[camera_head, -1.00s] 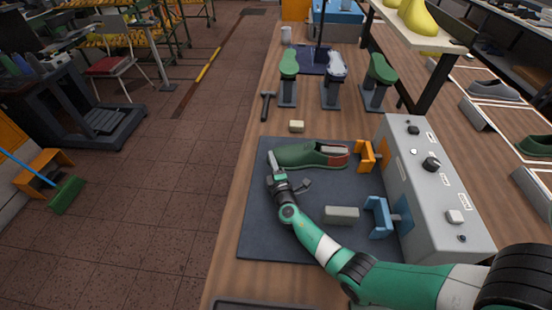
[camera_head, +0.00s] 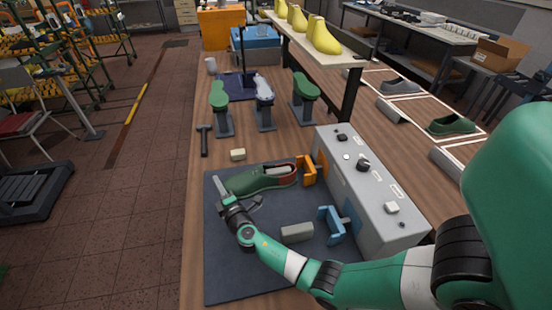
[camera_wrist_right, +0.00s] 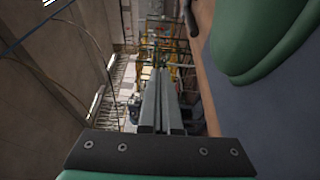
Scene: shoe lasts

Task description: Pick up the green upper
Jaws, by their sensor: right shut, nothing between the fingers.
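A green upper (camera_head: 262,180) lies on the dark mat (camera_head: 225,280), its toe pointing left and its reddish heel end by an orange clamp. It also shows, large and cut off, at the upper right of the right wrist view (camera_wrist_right: 260,40). My right gripper (camera_head: 220,187) is beside the toe end; its fingers (camera_wrist_right: 160,85) are shut with nothing between them. In the wrist view the fingers are left of the upper, apart from it. Another green shoe (camera_head: 451,124) sits in a white-outlined area at right. My left gripper is not in view.
An orange clamp (camera_head: 308,170) and a blue clamp (camera_head: 331,222) adjoin a grey control box (camera_head: 370,190). A hammer (camera_head: 204,142) and several stands are farther back.

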